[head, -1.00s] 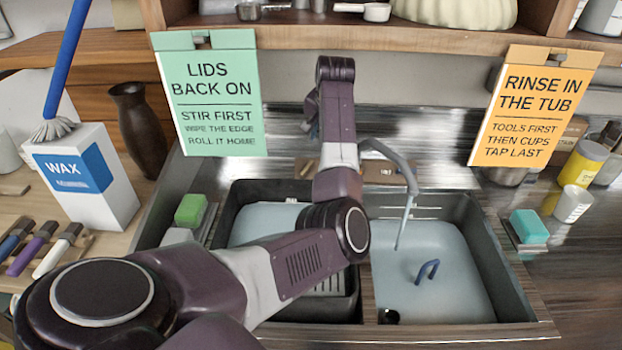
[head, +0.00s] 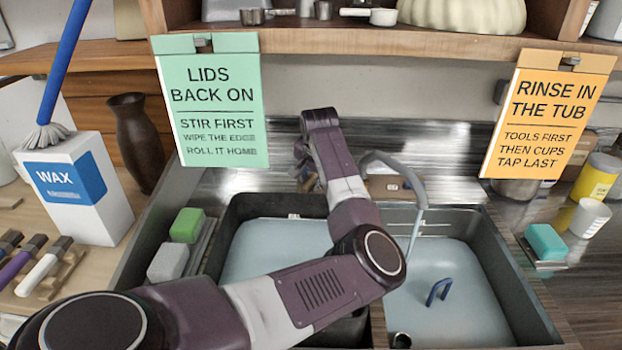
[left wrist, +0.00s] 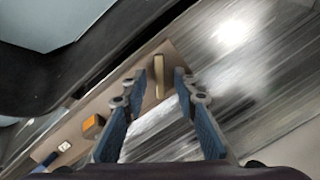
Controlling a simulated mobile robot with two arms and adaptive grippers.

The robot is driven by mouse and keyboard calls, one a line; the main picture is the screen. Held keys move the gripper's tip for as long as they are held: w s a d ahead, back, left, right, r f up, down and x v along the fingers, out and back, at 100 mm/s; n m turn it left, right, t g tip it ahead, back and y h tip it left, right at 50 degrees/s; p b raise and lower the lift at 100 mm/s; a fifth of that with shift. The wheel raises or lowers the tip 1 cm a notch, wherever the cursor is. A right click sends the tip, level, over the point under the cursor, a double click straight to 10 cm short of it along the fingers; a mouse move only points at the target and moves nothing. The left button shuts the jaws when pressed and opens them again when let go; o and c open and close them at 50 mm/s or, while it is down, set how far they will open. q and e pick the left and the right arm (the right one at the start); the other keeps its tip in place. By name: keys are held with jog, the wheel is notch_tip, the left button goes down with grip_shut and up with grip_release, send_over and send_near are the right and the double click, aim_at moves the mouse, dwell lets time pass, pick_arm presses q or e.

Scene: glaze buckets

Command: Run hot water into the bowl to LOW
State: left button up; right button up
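My left gripper (head: 308,174) hangs behind the sink, partly hidden by my own wrist. In the left wrist view my left gripper (left wrist: 160,82) is open, with a brass-coloured upright piece (left wrist: 158,76) between its fingertips; contact cannot be told. That piece stands on a tan plate (left wrist: 115,90) with an orange block (left wrist: 93,125) and a small white-and-blue part (left wrist: 64,146). The grey tap (head: 413,180) arches over the right sink bowl (head: 470,262), which looks pale blue inside. My right gripper is not in view.
The left bowl (head: 262,246) is partly covered by my arm. A blue hooked handle (head: 438,291) stands in the right bowl. Green (head: 187,225) and teal (head: 546,241) sponges flank the sink. Hanging green (head: 212,110) and orange (head: 548,125) signs limit room above.

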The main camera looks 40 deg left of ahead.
pick_arm(q)
jog(key=shift+f, duration=0.25)
grip_shut()
jog(key=shift+r+p, duration=0.15)
jog(key=shift+p, duration=0.35)
jog(key=m+y+p, duration=0.1)
jog(key=m+p, duration=0.8)
jog(key=p, duration=0.5)
jog(key=shift+d+p, duration=0.1)
jog(key=shift+p, duration=0.3)
jog(key=shift+f+m+p, duration=0.25)
jog(key=shift+m+p, duration=0.65)
